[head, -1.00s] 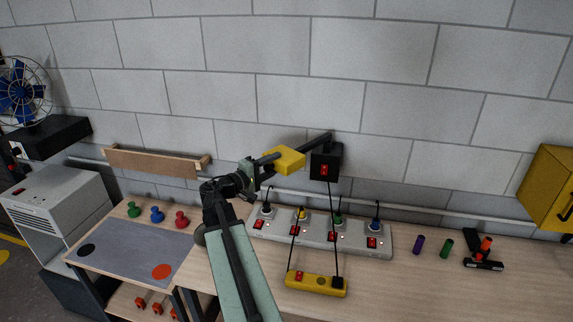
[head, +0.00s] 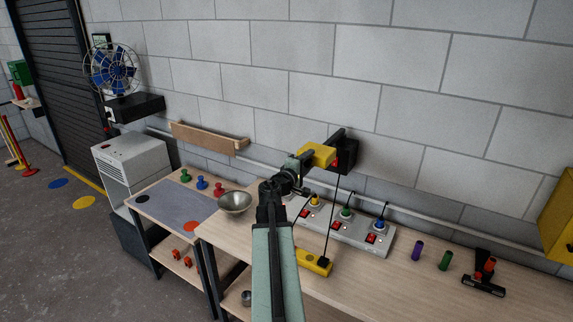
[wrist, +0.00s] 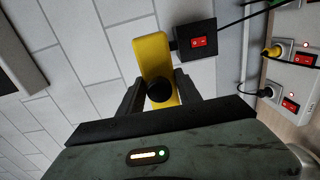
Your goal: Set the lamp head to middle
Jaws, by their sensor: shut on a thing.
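The lamp head is a yellow block (head: 318,155) on a dark arm high against the wall, beside a black box with a red switch (head: 347,157). In the wrist view the lamp head (wrist: 153,52) stands upright in the picture, with a round black knob (wrist: 160,92) on its near end. My gripper (head: 304,163) reaches up to the lamp head from the left. In the wrist view my gripper (wrist: 158,88) has a finger on each side of the knob and is shut on it. No position marks for the lamp head can be made out.
Below, the workbench (head: 390,290) holds a white power strip (head: 375,238) with several plugs and a yellow strip (head: 314,262) on a cord. A metal bowl (head: 235,204) stands left of my arm. Purple (head: 417,250) and green (head: 445,261) cylinders stand at right.

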